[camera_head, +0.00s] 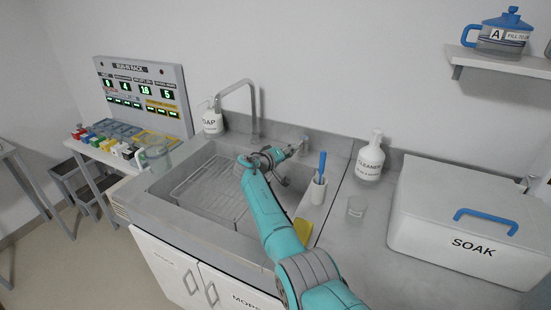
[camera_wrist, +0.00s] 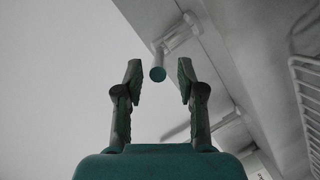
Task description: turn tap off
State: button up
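The tap (camera_head: 251,97) is a tall grey bent spout at the back of the steel sink (camera_head: 160,183). No running water can be made out under it. My gripper (camera_head: 297,147) is at the sink's back edge, right of the spout, beside a small grey fitting (camera_head: 304,146). In the wrist view my gripper (camera_wrist: 159,72) is open, its two fingers apart.
A soap bottle (camera_head: 212,120) stands left of the spout. A cup with a blue-handled brush (camera_head: 318,189), a cleaner bottle (camera_head: 370,158), a clear beaker (camera_head: 356,207) and a white SOAK box (camera_head: 440,240) stand to the right. A wire rack (camera_head: 205,190) lies in the sink.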

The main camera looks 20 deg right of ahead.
jog(key=v, duration=0.8)
jog(key=shift+s+a, duration=0.2)
jog(key=shift+a, duration=0.05)
jog(key=shift+a, duration=0.1)
